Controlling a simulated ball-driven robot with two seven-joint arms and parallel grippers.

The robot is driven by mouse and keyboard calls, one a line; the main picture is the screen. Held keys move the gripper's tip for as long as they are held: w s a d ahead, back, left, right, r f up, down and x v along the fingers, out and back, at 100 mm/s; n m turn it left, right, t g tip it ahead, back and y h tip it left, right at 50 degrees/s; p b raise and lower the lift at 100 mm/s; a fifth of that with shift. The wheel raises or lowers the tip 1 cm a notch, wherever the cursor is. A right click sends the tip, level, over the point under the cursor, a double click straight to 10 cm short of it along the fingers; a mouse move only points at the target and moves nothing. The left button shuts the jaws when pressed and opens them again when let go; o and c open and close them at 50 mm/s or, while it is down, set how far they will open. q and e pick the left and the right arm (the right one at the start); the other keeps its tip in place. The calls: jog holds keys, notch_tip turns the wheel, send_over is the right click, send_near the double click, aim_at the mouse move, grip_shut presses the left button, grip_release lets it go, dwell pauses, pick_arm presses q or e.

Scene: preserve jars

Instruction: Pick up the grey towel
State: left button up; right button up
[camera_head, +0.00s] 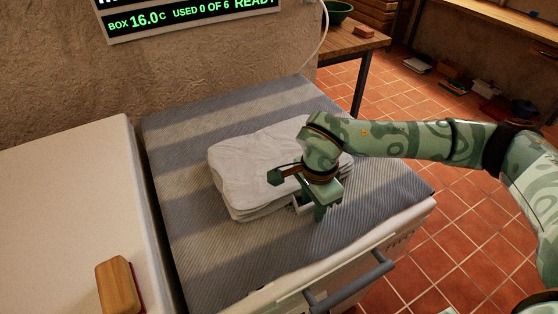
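A pale grey-white folded towel (250,165), stacked in several layers, lies on a grey striped cloth (200,225) that covers the top of a white chest. My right gripper (311,209) is pointed down at the towel's near right corner, with the arm coming in from the right. Its green fingers are at the towel's edge, and the wrist hides part of the towel's right side. I cannot tell whether the fingers are apart or closed on the fabric. My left gripper is not in view.
A white surface (65,200) stands to the left, with a wooden-backed block (118,287) on it. A dark handle bar (350,287) sticks out from the chest's front. A wall with a display sign (185,17) is behind. A wooden table (345,45) with a green bowl (338,11) stands at the back.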

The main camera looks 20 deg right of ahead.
jog(key=shift+c, duration=0.3)
grip_shut()
jog(key=shift+r, duration=0.15)
